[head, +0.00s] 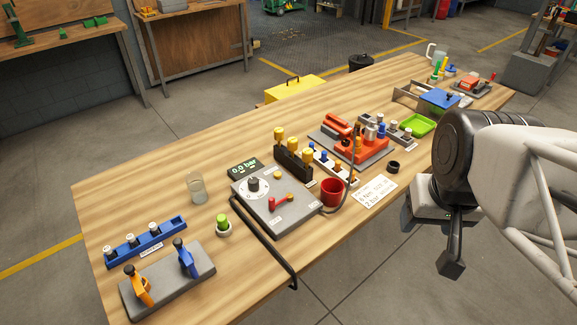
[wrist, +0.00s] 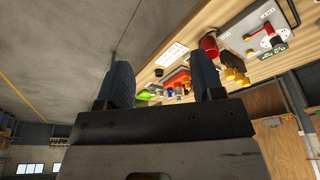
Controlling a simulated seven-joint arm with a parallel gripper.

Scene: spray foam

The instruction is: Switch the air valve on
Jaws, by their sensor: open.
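The air panel (head: 260,215) is a grey box near the middle of the table. It carries a round white dial with a black knob (head: 253,184) and a red lever (head: 280,202), which looks like the air valve handle. A dark display (head: 243,168) behind it reads 0.0 bar. In the wrist view, the panel (wrist: 240,35) is at the upper right, with the red lever (wrist: 270,41) on it. My gripper (head: 430,238) is open and empty, off the table's front edge, well to the right of the panel. Its fingers also show in the wrist view (wrist: 164,82).
A red cup (head: 332,192) and a label card (head: 374,190) stand right of the panel. A black hose or bar (head: 262,240) runs along its front. Blue and grey racks (head: 150,240) are at the left.

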